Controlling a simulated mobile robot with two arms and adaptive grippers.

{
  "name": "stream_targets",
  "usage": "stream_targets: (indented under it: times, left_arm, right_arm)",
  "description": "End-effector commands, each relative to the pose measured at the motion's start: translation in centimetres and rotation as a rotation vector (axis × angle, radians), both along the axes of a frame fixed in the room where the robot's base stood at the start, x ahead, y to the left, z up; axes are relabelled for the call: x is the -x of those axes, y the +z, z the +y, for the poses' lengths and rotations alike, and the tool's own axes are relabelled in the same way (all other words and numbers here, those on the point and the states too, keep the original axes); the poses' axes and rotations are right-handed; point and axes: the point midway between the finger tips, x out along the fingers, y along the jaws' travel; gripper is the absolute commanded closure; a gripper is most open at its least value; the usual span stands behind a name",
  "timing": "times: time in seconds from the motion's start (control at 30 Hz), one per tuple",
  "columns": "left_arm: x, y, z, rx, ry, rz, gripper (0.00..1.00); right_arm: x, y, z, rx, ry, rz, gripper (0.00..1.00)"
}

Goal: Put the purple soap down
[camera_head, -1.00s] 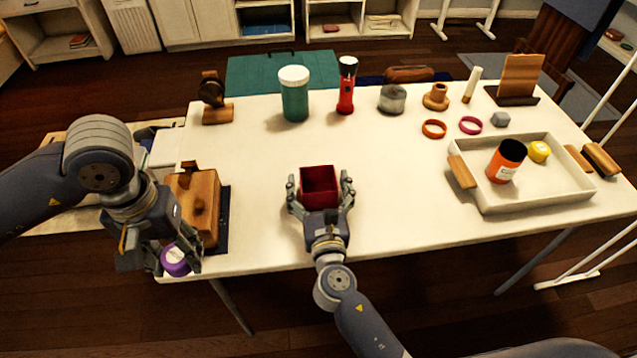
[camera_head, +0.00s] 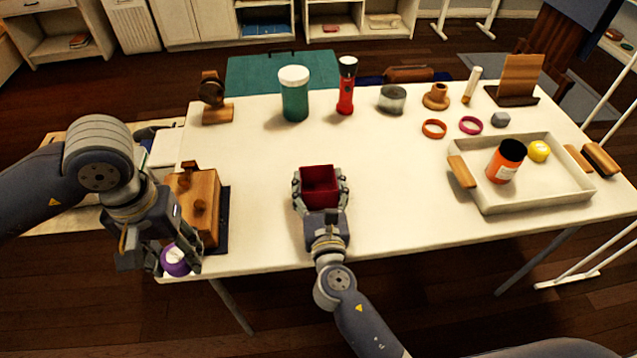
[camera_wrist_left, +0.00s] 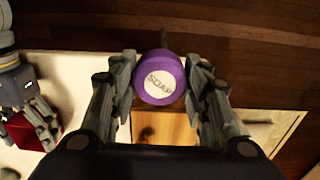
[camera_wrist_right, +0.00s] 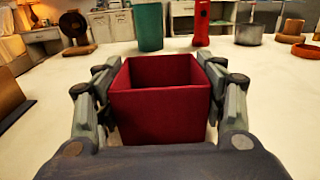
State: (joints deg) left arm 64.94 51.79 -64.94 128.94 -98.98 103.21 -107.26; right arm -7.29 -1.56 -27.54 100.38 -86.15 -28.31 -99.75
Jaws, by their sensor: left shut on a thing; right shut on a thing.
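The purple soap (camera_head: 175,262) is a short round piece with a pale label reading "SOAP", clear in the left wrist view (camera_wrist_left: 160,78). My left gripper (camera_head: 178,258) is shut on it at the table's front left corner. I cannot tell whether the soap touches the table. My right gripper (camera_head: 320,190) is shut on an open-topped red box (camera_head: 320,178) at the middle front of the table. In the right wrist view the red box (camera_wrist_right: 160,115) sits between both fingers.
A wooden box (camera_head: 205,195) stands on a dark base right beside my left gripper. The white table (camera_head: 255,190) is clear between it and the red box. A white tray (camera_head: 540,195) holds an orange jar and a yellow item. A green jar (camera_head: 294,95) and red flashlight (camera_head: 346,88) stand behind.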

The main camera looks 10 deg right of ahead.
Motion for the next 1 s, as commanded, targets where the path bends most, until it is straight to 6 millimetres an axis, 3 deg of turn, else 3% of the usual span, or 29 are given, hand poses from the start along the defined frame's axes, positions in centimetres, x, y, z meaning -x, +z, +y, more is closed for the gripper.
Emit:
stream_targets:
  times: [0.3, 0.47, 0.8, 1.0]
  left_arm:
    - [-0.2, 0.0, -0.1, 0.001, 0.006, -0.001, 0.81]
    - [-2.1, 0.3, -1.8, 0.002, 0.092, -0.001, 0.81]
    - [-10.7, 2.3, -11.0, 0.001, 0.595, -0.004, 0.81]
    - [-14.5, 4.0, -17.0, 0.001, 0.906, -0.005, 0.81]
  right_arm:
    - [0.0, 0.0, 0.0, 0.000, 0.000, 0.000, 0.62]
    - [0.0, 0.0, 0.0, 0.000, 0.000, 0.000, 0.62]
    - [0.0, 0.0, 0.0, 0.000, 0.000, 0.000, 0.62]
    - [0.0, 0.0, 0.0, 0.000, 0.000, 0.001, 0.62]
